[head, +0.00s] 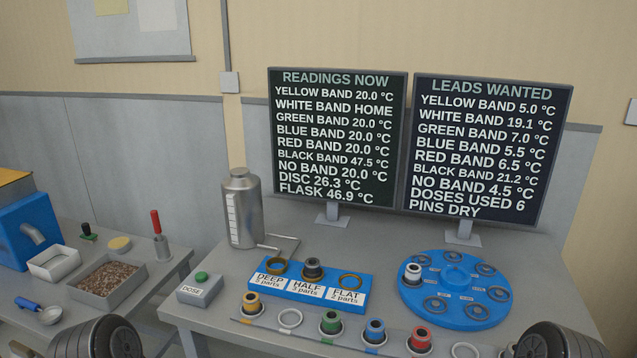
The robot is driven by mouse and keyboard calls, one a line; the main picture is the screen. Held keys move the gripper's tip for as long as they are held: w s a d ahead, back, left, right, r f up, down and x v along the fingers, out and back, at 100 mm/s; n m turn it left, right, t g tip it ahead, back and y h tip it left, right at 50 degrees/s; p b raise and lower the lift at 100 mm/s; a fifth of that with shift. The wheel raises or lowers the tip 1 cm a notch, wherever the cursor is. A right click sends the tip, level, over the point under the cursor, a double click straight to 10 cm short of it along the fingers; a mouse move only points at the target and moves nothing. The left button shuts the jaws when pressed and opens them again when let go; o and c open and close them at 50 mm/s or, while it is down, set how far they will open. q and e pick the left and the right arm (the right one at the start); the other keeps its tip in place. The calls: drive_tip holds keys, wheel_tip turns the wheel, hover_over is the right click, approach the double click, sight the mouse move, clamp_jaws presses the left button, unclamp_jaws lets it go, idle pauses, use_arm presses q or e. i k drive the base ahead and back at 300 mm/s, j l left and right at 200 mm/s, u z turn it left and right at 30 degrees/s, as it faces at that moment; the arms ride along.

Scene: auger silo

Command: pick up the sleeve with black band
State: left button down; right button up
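A sleeve with a dark, apparently black band (312,268) stands upright in the middle hole of the blue block (311,298), above the label HALF. The ring-shaped holes at DEEP (275,266) and FLAT (350,281) on either side hold no sleeve. Neither gripper's fingers show. Dark rounded parts of my own arms show at the bottom left and bottom right edges, well apart from the block.
Sleeves with yellow (251,304), green (331,322), blue (375,331) and red (420,341) bands stand along the front. A white-banded sleeve (412,273) stands on the round blue disc (456,314). A metal flask (243,210) and two screens (337,137) stand behind.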

sight(312, 265)
drive_tip(key=z, duration=0.7)
drive_tip(key=j+z, duration=0.4)
drive_tip(key=k+j+z, duration=0.1)
drive_tip(key=z, duration=0.3)
drive_tip(key=k+j+z, duration=0.1)
drive_tip(key=j+z, duration=0.3)
drive_tip(key=k+j+z, duration=0.1)
drive_tip(key=z, duration=0.25)
drive_tip(key=k+j+z, duration=0.35)
drive_tip(key=k+j, duration=0.5)
drive_tip(key=k, duration=0.15)
